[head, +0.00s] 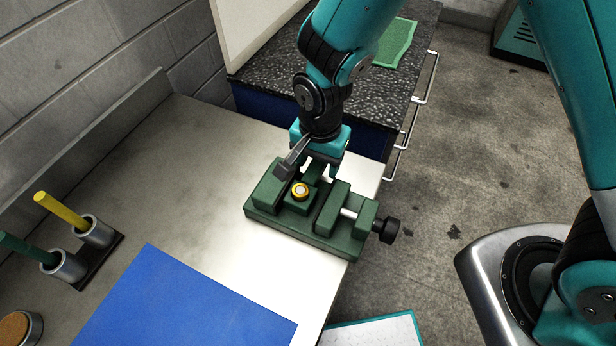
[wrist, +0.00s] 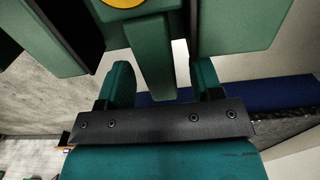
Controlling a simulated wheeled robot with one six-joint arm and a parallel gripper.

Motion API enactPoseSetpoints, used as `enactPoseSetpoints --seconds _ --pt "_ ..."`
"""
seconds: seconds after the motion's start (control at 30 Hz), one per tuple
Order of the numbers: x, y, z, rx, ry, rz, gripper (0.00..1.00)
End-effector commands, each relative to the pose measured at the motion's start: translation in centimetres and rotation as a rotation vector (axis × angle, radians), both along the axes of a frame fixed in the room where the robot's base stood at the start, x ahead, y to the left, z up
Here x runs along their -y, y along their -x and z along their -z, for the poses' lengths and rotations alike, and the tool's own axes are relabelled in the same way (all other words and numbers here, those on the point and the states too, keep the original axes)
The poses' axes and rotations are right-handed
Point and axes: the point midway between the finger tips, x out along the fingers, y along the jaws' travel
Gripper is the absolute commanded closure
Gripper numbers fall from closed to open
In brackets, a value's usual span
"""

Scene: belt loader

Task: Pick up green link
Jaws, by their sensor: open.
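The green link (wrist: 150,68) shows in the wrist view as a narrow bar running between my two fingers, with a wider end and part of a yellow ring at the top edge. In the head view the link's yellow ring (head: 300,191) sits between the jaws of a green vise (head: 290,232). My gripper (head: 320,172) is over the far side of the vise, pointing down. In the wrist view my gripper (wrist: 163,78) is open, its fingers on either side of the bar with gaps. In the head view my gripper partly hides the link's bar.
The vise stands near the right edge of a metal bench (head: 190,190), its black knob (head: 386,230) over the edge. A blue mat (head: 185,305) lies at the front. Two metal cups (head: 95,232) hold a yellow and a green stick. A dark-topped cabinet (head: 262,78) stands behind.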

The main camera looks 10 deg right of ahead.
Motion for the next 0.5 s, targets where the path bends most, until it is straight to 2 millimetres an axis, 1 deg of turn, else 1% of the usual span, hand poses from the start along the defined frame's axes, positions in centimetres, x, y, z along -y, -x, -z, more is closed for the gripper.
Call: enactPoseSetpoints --seconds 0.23,0.27,0.3,0.37,0.4,0.47,0.5 --pt "-0.04 0.0 0.28 0.001 -0.001 0.0 0.4" --pt "-0.04 0.0 0.27 0.001 -0.001 0.0 0.45" --pt "-0.03 0.01 0.27 0.001 -0.001 0.0 0.54" --pt "-0.03 0.01 0.26 0.001 -0.001 0.0 0.68" --pt "-0.03 0.01 0.26 0.001 -0.001 0.0 0.77" --pt "-0.03 0.01 0.25 0.001 -0.001 0.0 0.91" --pt "-0.03 0.01 0.25 0.001 -0.001 0.0 1.0"
